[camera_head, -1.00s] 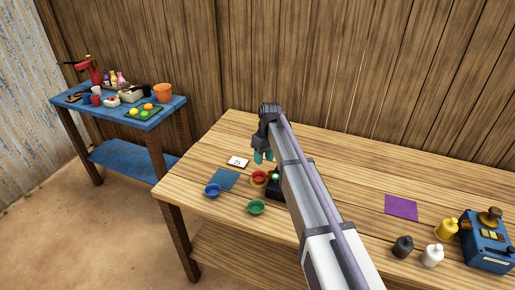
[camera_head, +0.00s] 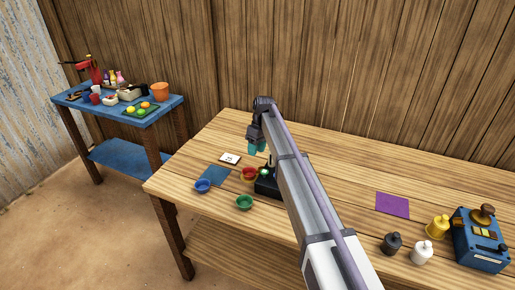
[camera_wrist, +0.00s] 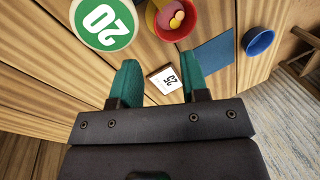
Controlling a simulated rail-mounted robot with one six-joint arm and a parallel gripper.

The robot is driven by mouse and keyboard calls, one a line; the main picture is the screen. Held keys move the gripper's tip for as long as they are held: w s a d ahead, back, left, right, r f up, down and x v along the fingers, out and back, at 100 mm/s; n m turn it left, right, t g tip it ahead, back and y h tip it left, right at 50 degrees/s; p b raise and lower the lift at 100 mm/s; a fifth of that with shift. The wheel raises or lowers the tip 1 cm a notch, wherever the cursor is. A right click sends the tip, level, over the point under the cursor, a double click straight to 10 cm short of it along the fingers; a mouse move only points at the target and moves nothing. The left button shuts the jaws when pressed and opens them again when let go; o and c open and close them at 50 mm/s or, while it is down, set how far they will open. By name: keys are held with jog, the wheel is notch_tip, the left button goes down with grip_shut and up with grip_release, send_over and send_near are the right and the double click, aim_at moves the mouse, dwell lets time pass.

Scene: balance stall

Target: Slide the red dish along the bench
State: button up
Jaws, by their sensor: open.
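The red dish (camera_head: 249,173) stands on the wooden bench, left of the black balance (camera_head: 268,188), with a yellow edge showing beside or under it. In the wrist view the red dish (camera_wrist: 162,31) is at the top middle, with small round yellow and pink pieces in it. My gripper (camera_head: 257,148) hangs above the bench, just behind the dish in the head view. In the wrist view its teal fingers (camera_wrist: 158,60) are apart with nothing held. A white card reading 25 (camera_wrist: 163,82) lies below, showing between them.
A green disc marked 20 (camera_wrist: 103,24) is close beside the dish. A blue dish (camera_head: 203,186), a blue mat (camera_head: 215,175) and a green dish (camera_head: 244,202) are near.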

aim_at(252, 173)
jog(key=b+x, duration=0.7)
jog(key=x, duration=0.2)
jog(key=shift+r, duration=0.15)
jog(key=shift+c, duration=0.4)
jog(key=shift+d, duration=0.1)
grip_shut()
